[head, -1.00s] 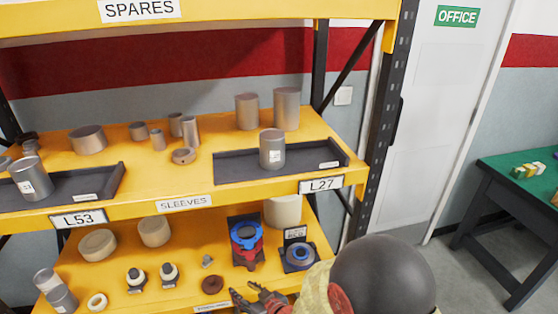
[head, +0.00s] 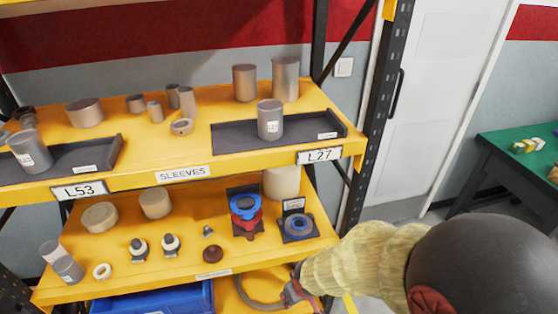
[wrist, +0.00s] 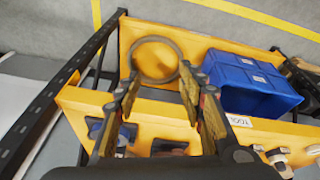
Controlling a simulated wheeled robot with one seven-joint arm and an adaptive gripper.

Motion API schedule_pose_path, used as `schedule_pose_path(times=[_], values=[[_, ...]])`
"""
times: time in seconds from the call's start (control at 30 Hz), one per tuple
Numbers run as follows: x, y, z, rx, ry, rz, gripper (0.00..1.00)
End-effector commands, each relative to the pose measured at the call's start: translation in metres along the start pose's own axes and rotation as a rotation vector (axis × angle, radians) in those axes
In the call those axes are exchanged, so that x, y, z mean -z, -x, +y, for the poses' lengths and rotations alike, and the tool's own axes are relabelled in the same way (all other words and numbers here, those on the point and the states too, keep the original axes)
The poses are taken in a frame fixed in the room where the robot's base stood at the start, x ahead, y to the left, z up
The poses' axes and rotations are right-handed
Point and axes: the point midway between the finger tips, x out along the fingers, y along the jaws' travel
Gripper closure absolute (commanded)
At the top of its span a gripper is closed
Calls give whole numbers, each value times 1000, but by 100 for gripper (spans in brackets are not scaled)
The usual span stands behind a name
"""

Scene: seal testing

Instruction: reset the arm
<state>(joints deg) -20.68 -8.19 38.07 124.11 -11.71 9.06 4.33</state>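My gripper (head: 302,290) is at the lower edge of the head view, in front of and below the lower yellow shelf, right of the blue bin. In the wrist view my gripper (wrist: 158,82) has its two fingers wide apart with nothing clearly between them. Beyond the fingertips a large grey-brown ring (wrist: 138,47) shows against a yellow shelf surface. The ring also shows in part in the head view (head: 243,295), left of the gripper. Whether the fingertips touch it is hard to tell. My arm, in a pale cover, reaches in from the right.
The blue bin (head: 150,302) is under the lower shelf (head: 120,283). Above, sleeves and dark trays (head: 230,137) fill the upper shelf. The rack's dark post (head: 375,130) is close to my arm. A green table (head: 520,150) stands right.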

Motion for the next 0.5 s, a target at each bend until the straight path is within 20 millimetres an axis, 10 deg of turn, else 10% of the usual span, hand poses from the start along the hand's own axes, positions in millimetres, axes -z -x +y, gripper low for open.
schedule_pose_path(times=[0.3,0.5], values=[[-65,185,47,-32,-235,-141,60],[-85,274,59,-46,-371,-13,60]])
